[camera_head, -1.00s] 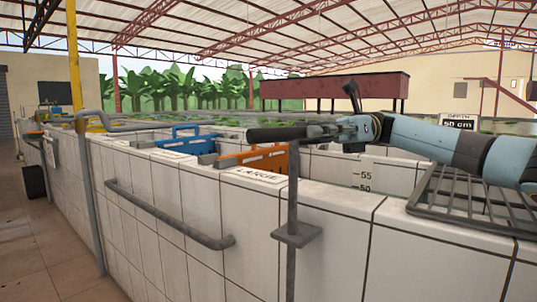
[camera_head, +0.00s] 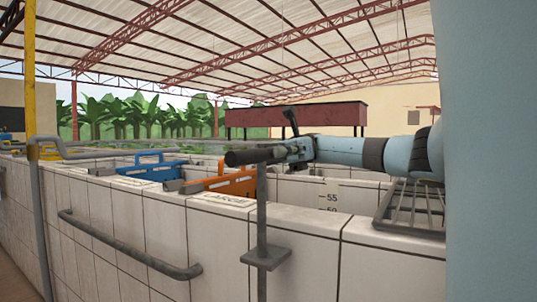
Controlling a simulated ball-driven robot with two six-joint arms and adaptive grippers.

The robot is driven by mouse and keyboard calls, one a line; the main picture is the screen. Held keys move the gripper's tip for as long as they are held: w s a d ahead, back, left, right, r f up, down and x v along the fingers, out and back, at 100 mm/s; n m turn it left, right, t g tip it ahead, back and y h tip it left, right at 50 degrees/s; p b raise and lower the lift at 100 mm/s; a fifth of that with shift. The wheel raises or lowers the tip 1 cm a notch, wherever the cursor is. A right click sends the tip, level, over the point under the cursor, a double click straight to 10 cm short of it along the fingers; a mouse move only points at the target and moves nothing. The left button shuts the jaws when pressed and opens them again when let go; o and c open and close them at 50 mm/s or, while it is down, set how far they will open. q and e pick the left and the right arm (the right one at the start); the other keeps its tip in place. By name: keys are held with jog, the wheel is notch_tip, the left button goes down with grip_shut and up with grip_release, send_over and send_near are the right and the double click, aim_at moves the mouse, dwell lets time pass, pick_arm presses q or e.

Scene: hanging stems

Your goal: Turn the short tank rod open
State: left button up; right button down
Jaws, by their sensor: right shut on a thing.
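The short tank rod (camera_head: 262,215) stands upright in front of the white tiled tank wall, with a small flat plate low on it. Its dark handle (camera_head: 246,157) sticks out to the left at the top. My right gripper (camera_head: 286,150) is at the top of the rod, shut on the handle's right end. The fingers are small and partly hidden there. My left gripper is not in view.
An orange rack (camera_head: 232,183) and a blue rack (camera_head: 152,170) sit on the tiled wall. A grey rail (camera_head: 130,250) runs along the wall's front. A taller grey rod (camera_head: 37,215) stands left. A metal grate (camera_head: 410,205) lies right.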

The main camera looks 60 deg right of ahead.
jog(key=c, duration=1.1)
grip_release()
jog(key=shift+w, duration=0.1)
notch_tip(320, 180, up, 10)
jog(key=shift+f, duration=0.15)
